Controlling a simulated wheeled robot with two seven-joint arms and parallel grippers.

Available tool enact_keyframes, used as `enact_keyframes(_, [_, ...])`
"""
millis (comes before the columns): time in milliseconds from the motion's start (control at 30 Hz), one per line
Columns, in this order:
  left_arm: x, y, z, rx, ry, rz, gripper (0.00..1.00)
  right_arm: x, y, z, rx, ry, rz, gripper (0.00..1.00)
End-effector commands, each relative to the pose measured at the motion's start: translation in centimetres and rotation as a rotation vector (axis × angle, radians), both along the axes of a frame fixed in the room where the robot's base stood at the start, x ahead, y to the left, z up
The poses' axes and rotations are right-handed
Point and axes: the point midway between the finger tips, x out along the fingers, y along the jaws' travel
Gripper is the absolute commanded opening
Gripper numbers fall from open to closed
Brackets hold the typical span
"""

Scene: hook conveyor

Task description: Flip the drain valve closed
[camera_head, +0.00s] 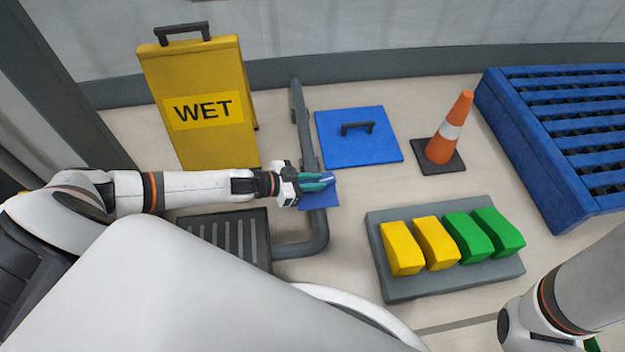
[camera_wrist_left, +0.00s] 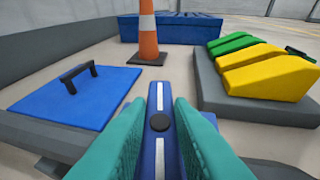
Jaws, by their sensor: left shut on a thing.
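The drain valve is on the grey pipe (camera_head: 306,135). In the left wrist view its blue part (camera_wrist_left: 158,100) has white stripes and a round black knob in the middle. The blue part points away from the camera and appears to lie across the pipe. My left gripper (camera_head: 318,181) reaches in from the left, over the pipe. Its teal fingers (camera_wrist_left: 160,145) are shut on the blue valve part from both sides. In the head view the fingers cover most of the valve; a blue edge (camera_head: 320,201) shows below them. My right arm shows at the lower right, its gripper out of view.
A yellow WET sign (camera_head: 205,120) stands behind my left forearm. A dark floor grate (camera_head: 225,238) lies below it. A blue hatch with black handle (camera_head: 375,150), an orange cone (camera_head: 448,130), a blue slatted pallet (camera_head: 525,130) and a grey tray (camera_head: 450,285) with yellow and green wedges lie to the right.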

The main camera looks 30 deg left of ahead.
Motion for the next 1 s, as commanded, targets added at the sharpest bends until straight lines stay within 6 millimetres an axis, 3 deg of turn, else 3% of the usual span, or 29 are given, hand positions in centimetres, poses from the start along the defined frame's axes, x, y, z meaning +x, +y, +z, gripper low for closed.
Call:
enact_keyframes(300, [0.19,0.11,0.14,0.001,-0.002,-0.185,0.0,0.03,0.0,0.6,0.0,0.001,0.0,0.36])
enact_keyframes(667, [0.07,0.1,0.08,0.0,0.0,-0.201,0.0,0.05,0.0,0.59,0.0,0.002,-0.001,0.36])
enact_keyframes(700, [0.06,0.1,0.07,0.0,0.0,-0.201,0.27,0.05,0.0,0.59,0.0,0.002,-0.001,0.36])
enact_keyframes(800, [0.07,0.13,0.07,0.0,0.0,-0.2,0.42,0.06,-0.01,0.6,0.0,0.002,-0.001,0.36])
enact_keyframes(1000, [0.06,0.17,0.04,0.0,0.001,-0.199,0.42,0.08,-0.01,0.59,0.0,0.002,-0.001,0.36])
